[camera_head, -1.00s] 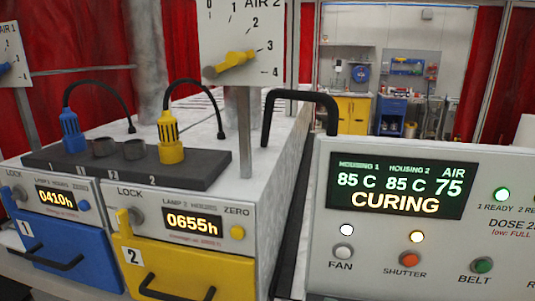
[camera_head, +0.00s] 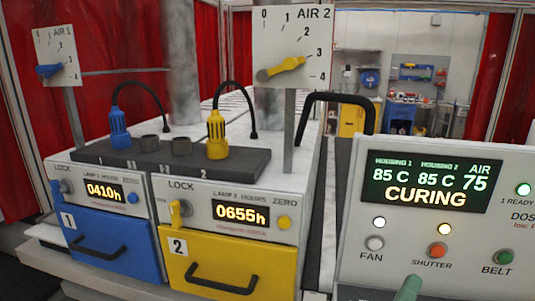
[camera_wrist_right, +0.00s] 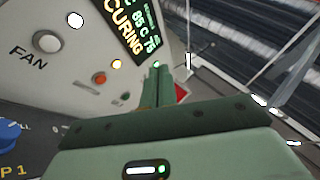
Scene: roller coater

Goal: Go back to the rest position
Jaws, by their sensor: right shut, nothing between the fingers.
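My right gripper (camera_head: 411,284) shows only as a green tip at the bottom edge of the head view, in front of the control panel (camera_head: 437,217). In the right wrist view its green fingers (camera_wrist_right: 157,78) are together with nothing between them. They point along the panel, near the orange shutter button (camera_wrist_right: 99,79); I cannot tell how far from the panel face they are. My left gripper is in neither view.
The panel display (camera_head: 428,185) reads CURING. To the left are a blue drawer (camera_head: 105,240) and a yellow drawer (camera_head: 205,252), with blue (camera_head: 119,128) and yellow (camera_head: 217,134) plugs above. A black handle (camera_head: 338,98) arches behind the panel.

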